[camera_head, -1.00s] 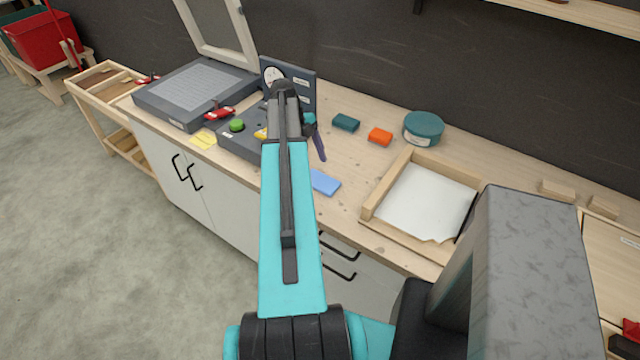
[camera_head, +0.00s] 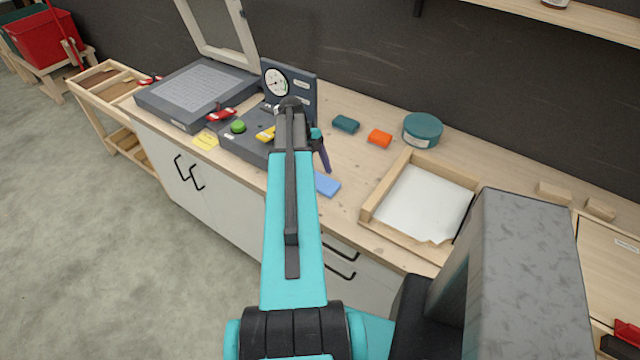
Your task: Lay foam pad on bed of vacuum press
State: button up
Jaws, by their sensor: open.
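The vacuum press stands at the left of the bench, with its grey gridded bed (camera_head: 200,92) bare and its pale lid frame (camera_head: 222,30) raised. A flat blue pad (camera_head: 328,185), which looks like the foam pad, lies on the bench, partly hidden by my arm. A teal block (camera_head: 346,123) and an orange block (camera_head: 379,138) lie further back. My gripper (camera_head: 321,152) is open above the bench, up and left of the blue pad and apart from the two blocks. One dark purple finger shows; my arm hides the rest.
A control box with a green button (camera_head: 238,126) and a gauge panel (camera_head: 290,84) stands right of the press. A round teal tin (camera_head: 422,129) and a wooden tray with white sheet (camera_head: 375,205) are to the right.

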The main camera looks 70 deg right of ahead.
jog(key=shift+s+f, duration=0.1)
jog(key=shift+f, duration=0.2)
dwell(0.4)
jog(key=c, duration=1.2)
jog(key=shift+r, duration=0.1)
